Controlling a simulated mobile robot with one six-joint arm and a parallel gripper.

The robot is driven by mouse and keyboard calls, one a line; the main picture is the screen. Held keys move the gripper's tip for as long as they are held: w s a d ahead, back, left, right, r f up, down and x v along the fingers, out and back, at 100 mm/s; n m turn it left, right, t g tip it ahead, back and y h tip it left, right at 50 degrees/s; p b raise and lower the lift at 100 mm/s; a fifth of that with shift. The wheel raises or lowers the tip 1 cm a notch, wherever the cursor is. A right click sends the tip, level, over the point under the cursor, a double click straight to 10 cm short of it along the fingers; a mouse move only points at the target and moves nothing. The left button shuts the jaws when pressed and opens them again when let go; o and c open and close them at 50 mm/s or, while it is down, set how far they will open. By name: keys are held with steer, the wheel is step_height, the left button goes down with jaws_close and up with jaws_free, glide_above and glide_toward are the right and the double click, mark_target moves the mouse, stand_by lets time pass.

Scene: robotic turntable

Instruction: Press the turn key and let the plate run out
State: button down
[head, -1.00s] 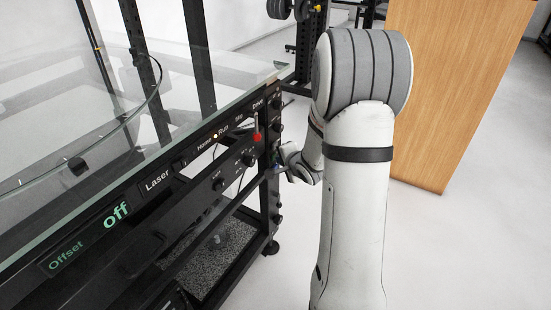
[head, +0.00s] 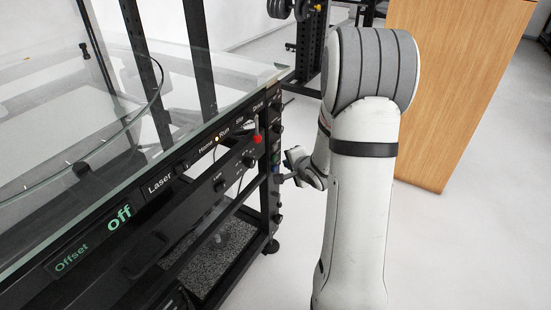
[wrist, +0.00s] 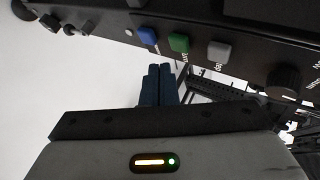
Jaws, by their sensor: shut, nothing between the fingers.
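My gripper (head: 282,178) is beside the side panel of the turntable stand in the head view. In the wrist view its dark blue fingers (wrist: 157,85) are together and empty, pointing toward a row of keys: a blue key (wrist: 147,36), a green key (wrist: 179,43) and a grey key (wrist: 219,51). The fingertips appear short of the keys, with a gap. The key labels are mostly cut off or too small to read surely. The glass plate (head: 60,135) lies on top of the stand.
The front panel shows a green "off" display (head: 119,217) and a red-tipped switch (head: 257,139). A black knob (wrist: 284,80) sits right of the keys. A wooden panel (head: 450,90) stands behind my arm. The pale floor right of the stand is clear.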

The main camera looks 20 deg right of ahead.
steer(key=shift+s+d+p, duration=0.45)
steer(key=shift+s+d, duration=0.2)
steer(key=shift+s, duration=0.2)
steer(key=shift+s+d+p, duration=0.4)
steer(key=shift+s+d, duration=0.25)
steer(key=shift+s, duration=0.2)
stand_by(4.3)
